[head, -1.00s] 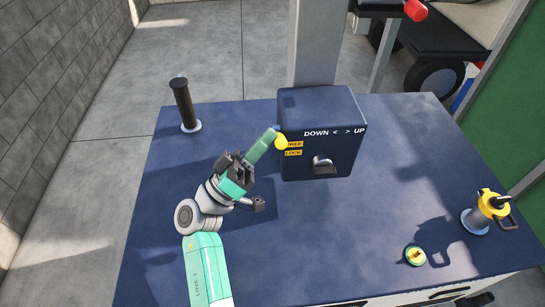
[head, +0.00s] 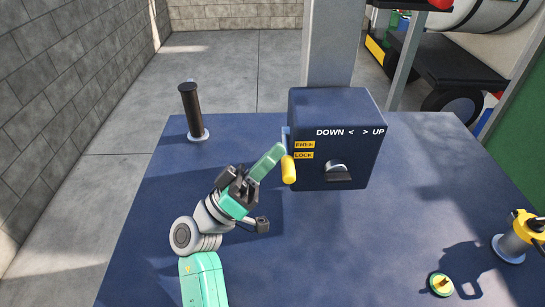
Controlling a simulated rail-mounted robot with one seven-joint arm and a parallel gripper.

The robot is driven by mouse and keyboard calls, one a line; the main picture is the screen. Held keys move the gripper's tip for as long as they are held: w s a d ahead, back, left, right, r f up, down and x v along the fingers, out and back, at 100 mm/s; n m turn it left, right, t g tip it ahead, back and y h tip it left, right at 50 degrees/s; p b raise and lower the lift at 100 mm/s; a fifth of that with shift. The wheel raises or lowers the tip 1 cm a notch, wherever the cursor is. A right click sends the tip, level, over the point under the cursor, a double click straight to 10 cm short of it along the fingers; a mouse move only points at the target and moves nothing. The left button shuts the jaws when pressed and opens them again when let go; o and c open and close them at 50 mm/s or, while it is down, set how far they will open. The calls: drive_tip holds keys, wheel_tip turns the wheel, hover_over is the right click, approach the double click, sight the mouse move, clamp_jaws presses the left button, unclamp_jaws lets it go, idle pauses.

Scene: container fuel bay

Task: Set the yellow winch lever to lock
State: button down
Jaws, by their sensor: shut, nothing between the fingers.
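The dark blue winch box (head: 309,108) stands on the blue table. The yellow winch lever (head: 289,171) is on its left side, tilted downward, with its grip beside and below the yellow LOCK label (head: 304,155). The yellow FREE label (head: 304,144) is just above LOCK. My gripper (head: 276,152) is at the left of the lever, with its green fingers shut and empty. The fingertips are at the lever's upper part; I cannot tell whether they touch it. The lever's pivot is partly hidden.
A silver handle (head: 337,167) is on the box front under the DOWN/UP marking. A dark upright post (head: 190,108) stands at the back left. A yellow-topped fitting (head: 517,237) and a round green-yellow piece (head: 441,284) are at the right. The table front is clear.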

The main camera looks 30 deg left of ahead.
drive_tip(key=s+a+p, duration=0.1)
drive_tip(key=s+a, duration=0.6)
drive_tip(key=s, duration=0.4)
drive_tip(key=shift+f, duration=0.4)
